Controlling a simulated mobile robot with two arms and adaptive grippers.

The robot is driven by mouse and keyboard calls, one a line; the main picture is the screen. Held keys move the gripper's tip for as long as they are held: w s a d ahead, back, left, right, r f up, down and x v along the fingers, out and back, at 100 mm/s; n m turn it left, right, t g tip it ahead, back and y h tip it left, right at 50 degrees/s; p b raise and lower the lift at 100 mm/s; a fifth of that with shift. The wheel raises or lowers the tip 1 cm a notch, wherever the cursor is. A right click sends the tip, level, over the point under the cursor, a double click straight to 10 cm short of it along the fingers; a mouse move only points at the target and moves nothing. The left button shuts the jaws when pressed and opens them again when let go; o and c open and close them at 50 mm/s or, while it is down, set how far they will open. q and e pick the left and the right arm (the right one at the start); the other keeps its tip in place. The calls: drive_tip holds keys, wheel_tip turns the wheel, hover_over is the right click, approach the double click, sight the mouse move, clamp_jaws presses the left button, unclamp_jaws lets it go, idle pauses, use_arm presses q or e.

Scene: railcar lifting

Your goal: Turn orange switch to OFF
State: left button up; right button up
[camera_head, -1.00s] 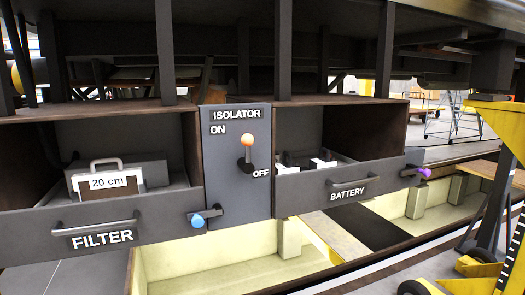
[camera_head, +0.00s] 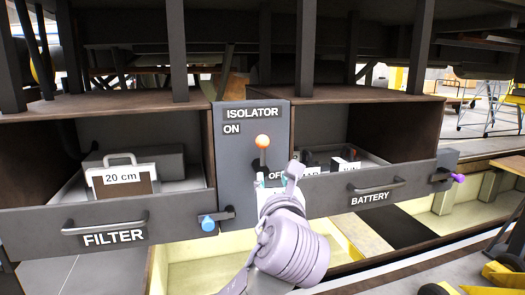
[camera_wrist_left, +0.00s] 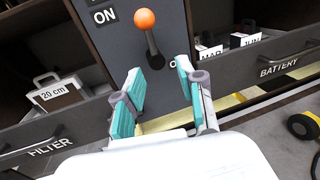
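The orange switch (camera_head: 262,141) is an orange ball on a dark lever on the grey isolator panel (camera_head: 233,175). The lever points up. It also shows in the left wrist view (camera_wrist_left: 145,19), where its dark stem (camera_wrist_left: 152,45) leans up and slightly left, beside the ON label (camera_wrist_left: 104,16). The OFF label (camera_head: 275,176) is partly hidden by my left gripper. My left gripper (camera_head: 272,180) is in front of the panel, just below the knob. In the left wrist view its teal-padded fingers (camera_wrist_left: 158,92) are apart with nothing between them, below the lever. My right gripper is not in view.
An open filter drawer (camera_head: 115,238) with a 20 cm case (camera_head: 122,180) is on the left. An open battery drawer (camera_head: 370,200) is on the right. A blue latch (camera_head: 208,223) and a purple latch (camera_head: 458,178) stick out from the drawer fronts.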

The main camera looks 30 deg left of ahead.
sight(263, 155)
use_arm(q)
drive_tip(key=x, duration=0.4)
drive_tip(key=r+p+x, duration=0.1)
drive_tip(key=x, duration=0.3)
drive_tip(key=a+x, duration=0.1)
drive_tip(key=x, duration=0.3)
drive_tip(key=shift+s+a+r+p, duration=0.1)
drive_tip(key=shift+a+r+p, duration=0.1)
drive_tip(key=shift+r+p, duration=0.15)
clamp_jaws()
